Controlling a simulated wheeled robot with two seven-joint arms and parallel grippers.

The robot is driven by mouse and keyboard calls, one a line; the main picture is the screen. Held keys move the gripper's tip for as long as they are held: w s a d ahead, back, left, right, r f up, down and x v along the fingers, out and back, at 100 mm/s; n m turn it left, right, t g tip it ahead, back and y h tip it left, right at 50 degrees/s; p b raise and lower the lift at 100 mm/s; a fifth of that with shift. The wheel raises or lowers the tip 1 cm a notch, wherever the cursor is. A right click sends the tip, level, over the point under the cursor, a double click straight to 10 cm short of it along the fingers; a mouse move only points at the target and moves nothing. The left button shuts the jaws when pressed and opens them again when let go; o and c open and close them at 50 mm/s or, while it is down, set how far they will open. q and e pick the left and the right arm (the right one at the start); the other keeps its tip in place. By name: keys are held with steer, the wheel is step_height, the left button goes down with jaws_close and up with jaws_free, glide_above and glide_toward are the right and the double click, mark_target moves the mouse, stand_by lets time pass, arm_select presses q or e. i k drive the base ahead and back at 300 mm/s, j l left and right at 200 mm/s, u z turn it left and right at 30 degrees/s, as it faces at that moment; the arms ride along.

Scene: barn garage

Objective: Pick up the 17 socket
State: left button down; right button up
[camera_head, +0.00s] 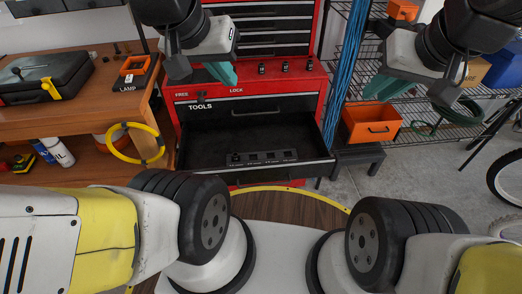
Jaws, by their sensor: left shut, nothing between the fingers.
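Three small dark sockets, left (262,68), middle (285,66) and right (309,65), stand on the red top of the tool cabinet. Their sizes are too small to read, so I cannot tell which is the 17. A dark labelled holder (265,157) lies in the open drawer (205,148), with a small dark piece at its left end. My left gripper (222,74), with teal fingers, is shut and empty, left of the left socket. My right gripper (382,88) is over the wire shelving, well right of the cabinet; its finger gap is unclear.
The red cabinet (190,95) stands ahead with its drawer pulled out. A wooden bench (60,120) with a black case (45,80) is on the left. An orange bin (370,125), wire shelving and blue cables (347,75) are on the right.

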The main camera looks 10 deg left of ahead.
mark_target(285, 64)
steer(key=i+u, duration=0.15)
steer(key=u, duration=0.2)
steer(key=i+l+u, duration=0.1)
steer(key=u, duration=0.25)
steer(key=i+l+u, duration=0.1)
steer(key=i+u, duration=0.2)
steer(key=k, duration=0.05)
